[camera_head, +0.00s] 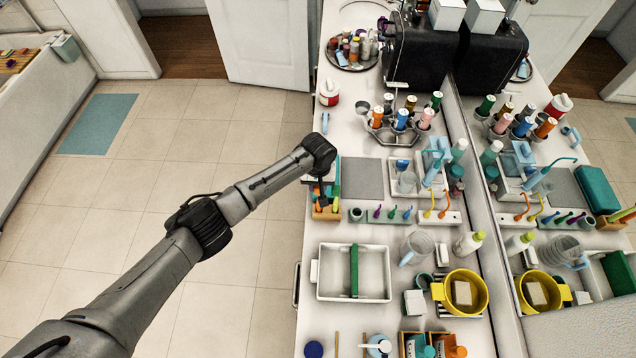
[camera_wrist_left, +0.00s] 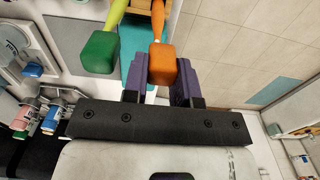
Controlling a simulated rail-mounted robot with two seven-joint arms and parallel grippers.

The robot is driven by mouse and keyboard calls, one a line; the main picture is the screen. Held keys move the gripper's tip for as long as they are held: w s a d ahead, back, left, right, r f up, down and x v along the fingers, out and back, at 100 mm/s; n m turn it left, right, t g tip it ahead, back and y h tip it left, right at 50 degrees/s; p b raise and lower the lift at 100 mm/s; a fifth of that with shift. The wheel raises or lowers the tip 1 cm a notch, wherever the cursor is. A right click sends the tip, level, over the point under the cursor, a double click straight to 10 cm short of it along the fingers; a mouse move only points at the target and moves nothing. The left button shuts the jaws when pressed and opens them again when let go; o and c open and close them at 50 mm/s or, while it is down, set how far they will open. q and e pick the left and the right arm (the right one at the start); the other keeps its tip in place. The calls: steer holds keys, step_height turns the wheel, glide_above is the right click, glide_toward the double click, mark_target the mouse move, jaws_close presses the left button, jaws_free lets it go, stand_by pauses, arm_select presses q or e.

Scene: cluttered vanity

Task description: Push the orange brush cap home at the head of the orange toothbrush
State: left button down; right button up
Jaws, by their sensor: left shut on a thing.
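In the left wrist view the orange brush cap (camera_wrist_left: 162,70) is a block between the two purple finger pads of my left gripper (camera_wrist_left: 158,88), which is shut on it. The orange toothbrush (camera_wrist_left: 157,22) runs away from the cap's far side, in line with it; how deep its head sits inside is hidden. In the head view my left gripper (camera_head: 322,190) points down over the wooden toothbrush holder (camera_head: 327,213), and the arm hides most of the cap and brush. My right gripper is not in view.
A green cap (camera_wrist_left: 98,52) on a yellow-green toothbrush stands close beside the orange one. A grey mat (camera_head: 362,178) lies right of the holder. A white tray (camera_head: 325,290) with a green bar stands in front. A rack of small coloured brushes (camera_head: 400,216) is at the right.

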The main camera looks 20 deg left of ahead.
arm_select(q)
steer(key=shift+f, duration=0.15)
steer(key=c, duration=0.8)
jaws_free()
step_height(320, 180, up, 14)
steer(key=shift+f+b, duration=0.1)
steer(key=shift+b, duration=0.85)
